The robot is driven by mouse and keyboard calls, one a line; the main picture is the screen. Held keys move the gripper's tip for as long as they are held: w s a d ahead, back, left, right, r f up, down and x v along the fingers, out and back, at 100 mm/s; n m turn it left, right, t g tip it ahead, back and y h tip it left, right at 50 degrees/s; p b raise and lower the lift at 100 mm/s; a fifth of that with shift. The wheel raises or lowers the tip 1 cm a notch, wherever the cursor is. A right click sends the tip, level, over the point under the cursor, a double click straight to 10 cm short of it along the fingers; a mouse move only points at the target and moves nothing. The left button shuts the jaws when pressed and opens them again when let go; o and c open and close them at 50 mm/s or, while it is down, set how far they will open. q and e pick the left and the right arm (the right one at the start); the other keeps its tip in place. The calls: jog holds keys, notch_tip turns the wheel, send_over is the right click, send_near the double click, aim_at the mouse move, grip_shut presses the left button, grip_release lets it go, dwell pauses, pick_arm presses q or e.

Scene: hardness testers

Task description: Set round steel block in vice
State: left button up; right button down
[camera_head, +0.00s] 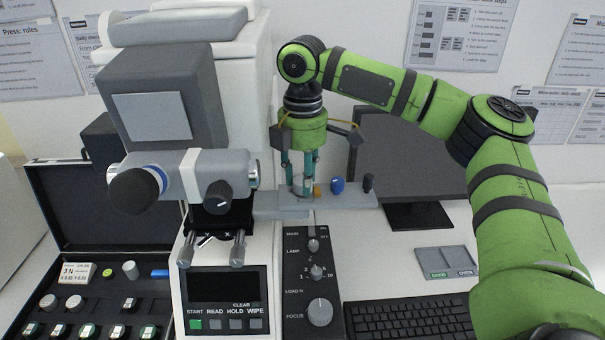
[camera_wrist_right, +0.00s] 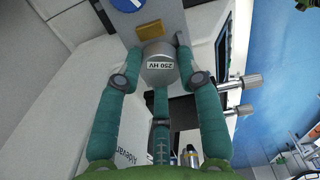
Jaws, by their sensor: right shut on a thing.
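The round steel block (camera_wrist_right: 158,65) is a grey disc labelled "250 HV" in the right wrist view. My right gripper (camera_wrist_right: 158,80) has its teal fingers shut around it. In the head view my right gripper (camera_head: 301,182) points down, with the block (camera_head: 300,186) between its fingertips at a grey shelf. Whether the block touches the shelf cannot be told. A black stage (camera_head: 222,216) with two silver micrometer knobs sits under the tester's turret, left of the gripper; vice jaws are not clear there. My left gripper is not in view.
The grey shelf (camera_head: 345,198) also holds an orange piece, a blue knobbed piece (camera_head: 337,185) and a black one. The tester's turret (camera_head: 185,178) overhangs the stage. An open black case (camera_head: 60,245) with several blocks lies left; a monitor (camera_head: 410,150) and keyboard (camera_head: 410,318) are right.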

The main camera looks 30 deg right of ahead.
jog(key=shift+f, duration=0.45)
jog(key=c, duration=0.7)
grip_release()
jog(key=shift+c, duration=0.2)
notch_tip(320, 180, up, 12)
jog(key=shift+s, duration=0.1)
dwell(0.5)
